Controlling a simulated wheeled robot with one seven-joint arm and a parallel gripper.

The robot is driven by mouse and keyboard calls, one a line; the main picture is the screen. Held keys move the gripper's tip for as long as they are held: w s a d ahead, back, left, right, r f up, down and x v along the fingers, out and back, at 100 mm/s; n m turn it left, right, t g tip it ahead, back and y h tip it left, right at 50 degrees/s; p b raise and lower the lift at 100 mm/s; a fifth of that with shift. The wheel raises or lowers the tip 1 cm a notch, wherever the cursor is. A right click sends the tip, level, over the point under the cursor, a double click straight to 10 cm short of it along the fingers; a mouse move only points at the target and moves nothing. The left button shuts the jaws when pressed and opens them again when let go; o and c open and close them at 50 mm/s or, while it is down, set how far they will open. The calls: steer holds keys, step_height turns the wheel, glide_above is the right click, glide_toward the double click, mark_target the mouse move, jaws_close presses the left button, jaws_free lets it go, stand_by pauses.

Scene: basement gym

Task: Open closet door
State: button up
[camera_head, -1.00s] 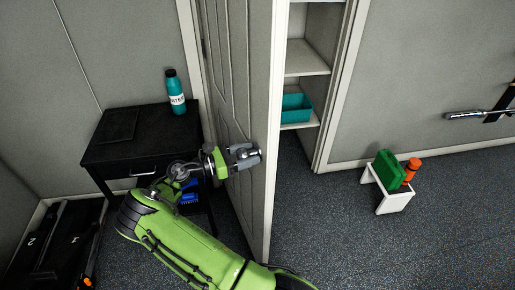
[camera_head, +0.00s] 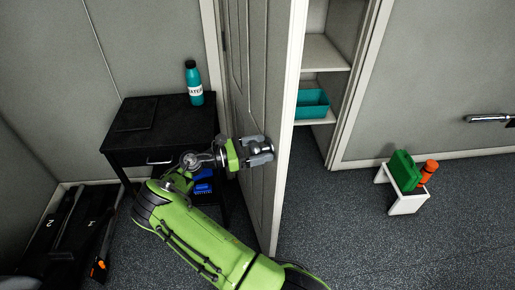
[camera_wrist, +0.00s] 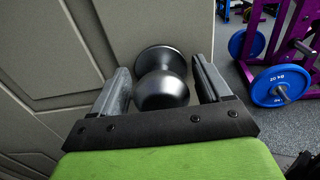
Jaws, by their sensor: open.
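The closet door (camera_head: 262,85) is a grey panelled door standing open, its free edge toward me, with closet shelves visible to its right. Its round metal knob (camera_wrist: 162,82) sits between my gripper's two fingers in the wrist view, with gaps visible beside it. My gripper (camera_head: 262,150) is open around the knob at the door's near edge. The knob also shows small between the fingers in the head view.
A black side table (camera_head: 160,128) with a teal water bottle (camera_head: 194,84) stands left of the door. A teal bin (camera_head: 312,104) sits on a closet shelf. A white stool (camera_head: 408,203) holds green and orange items. Weight plates (camera_wrist: 281,86) show at right. Floor between door and stool is clear.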

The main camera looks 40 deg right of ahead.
steer(key=v, duration=1.5)
steer(key=shift+w+a+b, duration=0.15)
steer(key=shift+a+b, duration=0.2)
steer(key=shift+b, duration=0.05)
steer(key=s+d+r+m+y, duration=0.6)
steer(key=s+d+m+y, duration=0.2)
steer(key=s+y, duration=0.2)
steer(key=s+a+r+m+t+y, duration=0.2)
steer(key=s+a+r+t+y, duration=0.1)
steer(key=s+a+t, duration=0.3)
steer(key=s+a+r+m+t+y, duration=0.3)
steer(key=s+a+t, duration=0.4)
steer(key=s+a, duration=0.4)
steer(key=shift+a+r, duration=0.85)
steer(key=shift+a, duration=0.05)
